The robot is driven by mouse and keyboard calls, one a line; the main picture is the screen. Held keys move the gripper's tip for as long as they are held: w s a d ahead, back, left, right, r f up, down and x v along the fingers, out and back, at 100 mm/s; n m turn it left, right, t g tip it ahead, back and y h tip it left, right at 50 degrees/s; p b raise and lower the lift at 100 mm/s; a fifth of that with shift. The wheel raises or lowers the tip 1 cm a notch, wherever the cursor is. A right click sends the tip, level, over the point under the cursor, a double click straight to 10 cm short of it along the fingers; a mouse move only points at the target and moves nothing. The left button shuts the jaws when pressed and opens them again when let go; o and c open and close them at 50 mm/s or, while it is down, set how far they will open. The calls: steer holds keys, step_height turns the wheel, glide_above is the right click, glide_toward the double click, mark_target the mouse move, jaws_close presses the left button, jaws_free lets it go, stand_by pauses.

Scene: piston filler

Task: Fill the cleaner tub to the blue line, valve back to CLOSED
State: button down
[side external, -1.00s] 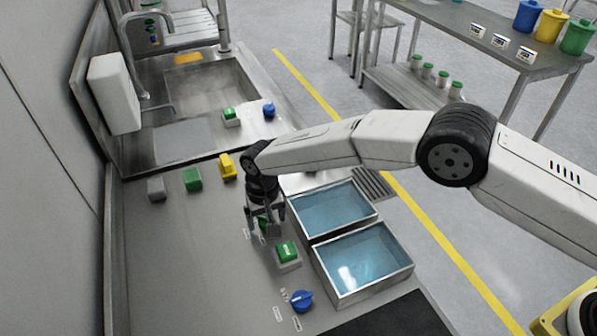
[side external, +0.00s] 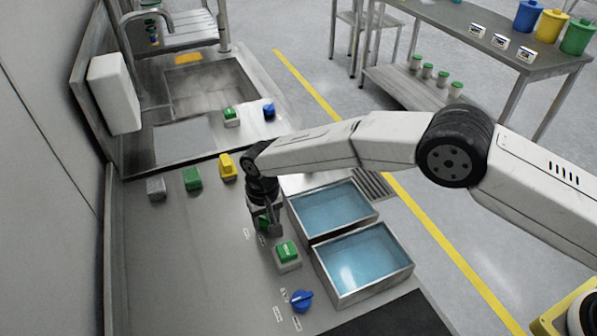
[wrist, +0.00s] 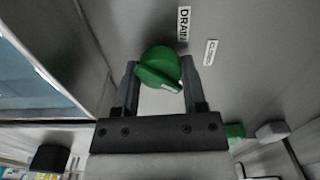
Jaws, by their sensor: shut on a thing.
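My gripper (wrist: 158,82) is shut on the ridge of a green valve knob (wrist: 157,64), one finger on each side. The knob also shows partly between the fingers in the side external view (side external: 263,223). A white mark on its ridge faces lower right in the wrist view. A DRAIN label (wrist: 184,24) and a second label (wrist: 210,52), seemingly CLOSED, lie above and right of the knob. Two metal tubs, the farther (side external: 291,213) and the nearer (side external: 320,272), hold bluish liquid. I cannot tell which is the cleaner tub, and no blue line is discernible.
A blue knob (side external: 301,300) with labels is nearer the front. The bench's left side is clear.

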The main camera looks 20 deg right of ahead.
mark_target(266, 220)
steer(key=n, duration=0.3)
steer(key=shift+n, duration=2.6)
steer(key=shift+c, duration=0.7)
jaws_free()
steer(key=shift+r, duration=3.9)
